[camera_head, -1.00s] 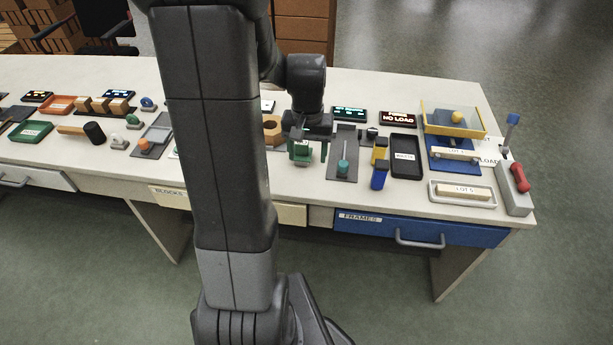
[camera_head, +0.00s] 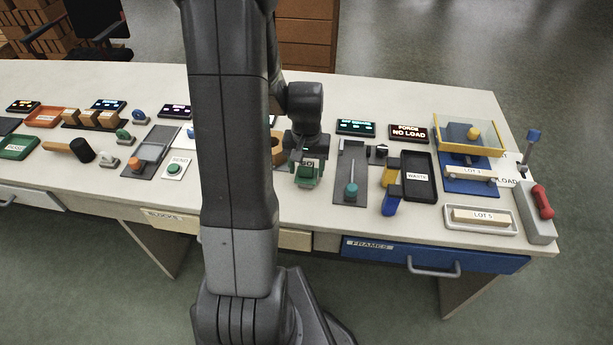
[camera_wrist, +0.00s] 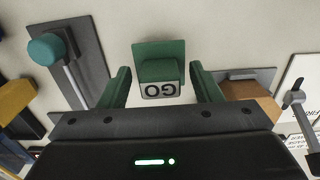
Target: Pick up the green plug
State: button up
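A green block marked GO (camera_wrist: 159,71), which looks like the green plug, sits on the pale tabletop in the wrist view. It has a wider square green part behind a raised part, and the GO label shows on the near side. My gripper (camera_wrist: 161,88) has green fingers, one on each side of the block, with a visible gap to each. It is open and holds nothing. In the head view my gripper (camera_head: 307,180) is low over the table, left of the grey slider plate. The block (camera_head: 307,165) shows between the fingers, partly hidden.
The grey plate with a teal-knobbed lever (camera_head: 351,188) lies just right of my gripper. Yellow and blue blocks (camera_head: 390,202) and a black tray (camera_head: 419,186) stand farther right. A wooden block (camera_wrist: 250,92) is close beside one finger in the wrist view.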

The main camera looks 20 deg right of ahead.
jog(key=c, duration=0.9)
jog(key=shift+r, duration=0.15)
